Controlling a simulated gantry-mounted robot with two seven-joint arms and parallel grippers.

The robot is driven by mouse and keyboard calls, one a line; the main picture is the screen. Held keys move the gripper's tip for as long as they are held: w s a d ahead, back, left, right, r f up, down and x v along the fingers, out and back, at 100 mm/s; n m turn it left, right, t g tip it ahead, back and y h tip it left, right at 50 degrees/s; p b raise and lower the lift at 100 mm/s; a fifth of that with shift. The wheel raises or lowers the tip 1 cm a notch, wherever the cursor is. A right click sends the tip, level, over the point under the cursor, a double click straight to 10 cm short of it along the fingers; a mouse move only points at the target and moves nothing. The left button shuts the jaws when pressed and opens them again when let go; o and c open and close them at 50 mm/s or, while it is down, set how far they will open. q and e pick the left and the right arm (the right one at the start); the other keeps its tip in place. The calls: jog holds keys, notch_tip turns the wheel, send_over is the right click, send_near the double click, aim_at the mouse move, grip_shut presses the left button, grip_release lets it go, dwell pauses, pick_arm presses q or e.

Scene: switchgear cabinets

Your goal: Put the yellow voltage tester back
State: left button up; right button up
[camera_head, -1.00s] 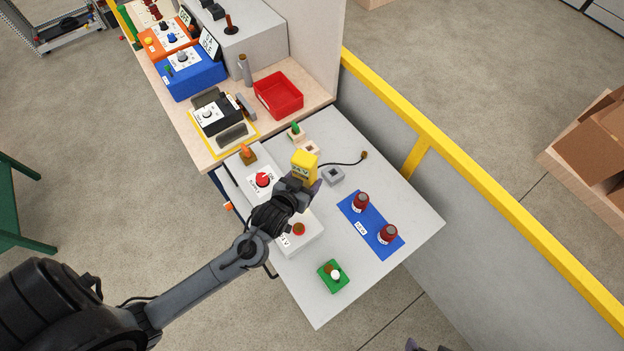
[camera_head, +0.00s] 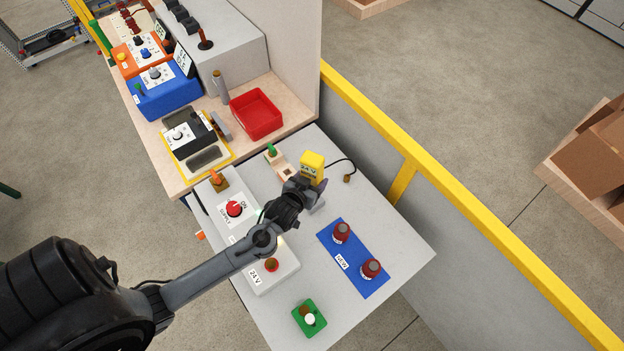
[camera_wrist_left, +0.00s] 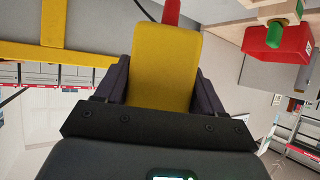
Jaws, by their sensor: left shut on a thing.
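A black lead with a brown end (camera_head: 347,177) shows to the right of the tester. A grey block (camera_head: 318,206) is partly hidden below the gripper. My right gripper is not in view.
A wooden block with a green piece (camera_head: 277,158) stands left of the tester. A supply box with a red knob (camera_head: 235,209) is nearby. A blue mat (camera_head: 352,262) bears two red-brown parts. A red bin (camera_head: 256,114) stands on the wooden bench. A yellow rail (camera_head: 400,150) runs along the right.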

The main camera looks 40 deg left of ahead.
pick_arm(q)
jog(key=shift+r, duration=0.1)
jog(key=shift+p, duration=0.35)
jog(key=shift+f+b, duration=1.2)
jog(key=shift+f, duration=1.1)
jog(key=shift+f, duration=0.6)
jog(key=shift+f+b, duration=0.7)
jog(key=shift+f, duration=0.35)
